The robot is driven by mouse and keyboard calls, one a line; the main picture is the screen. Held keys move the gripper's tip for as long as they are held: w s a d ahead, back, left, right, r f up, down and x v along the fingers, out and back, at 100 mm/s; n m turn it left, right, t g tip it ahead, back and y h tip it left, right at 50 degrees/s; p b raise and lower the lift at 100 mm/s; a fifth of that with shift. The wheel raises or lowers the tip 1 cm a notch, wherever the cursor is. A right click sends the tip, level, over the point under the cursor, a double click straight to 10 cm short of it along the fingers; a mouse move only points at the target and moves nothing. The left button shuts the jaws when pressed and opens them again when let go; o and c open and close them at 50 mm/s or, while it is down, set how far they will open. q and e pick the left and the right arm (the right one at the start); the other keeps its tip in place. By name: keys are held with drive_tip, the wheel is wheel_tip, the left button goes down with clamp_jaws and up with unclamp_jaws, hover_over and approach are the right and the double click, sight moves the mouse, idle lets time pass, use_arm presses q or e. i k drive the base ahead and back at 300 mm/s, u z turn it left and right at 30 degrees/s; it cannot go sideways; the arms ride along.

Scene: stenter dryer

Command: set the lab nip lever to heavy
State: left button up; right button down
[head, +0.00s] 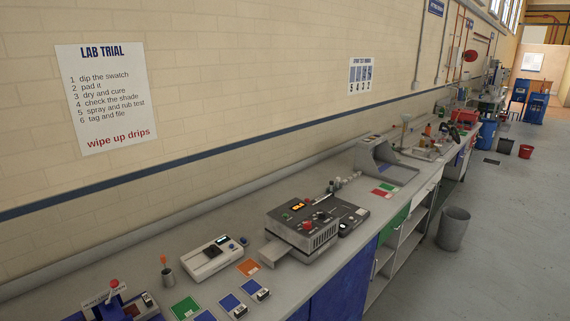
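A red ball knob (114,284) stands up at the bottom left, in front of a small pale label plate (103,294). It looks like the lab nip lever, but its setting cannot be read. The dark blue device (78,317) under it is cut off by the bottom edge of the head view. Neither of my grippers is in view.
The long grey bench (200,230) runs along the wall. It holds a grey boxy machine (310,250), a white meter (212,258), a small cup (168,275) and several colour cards (185,308). A grey bin (453,229) stands on open floor at right.

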sight(114, 283)
drive_tip(key=u, duration=1.2)
drive_tip(key=k, duration=0.45)
drive_tip(key=u, duration=0.5)
drive_tip(key=i, duration=1.3)
drive_tip(key=z, duration=0.75)
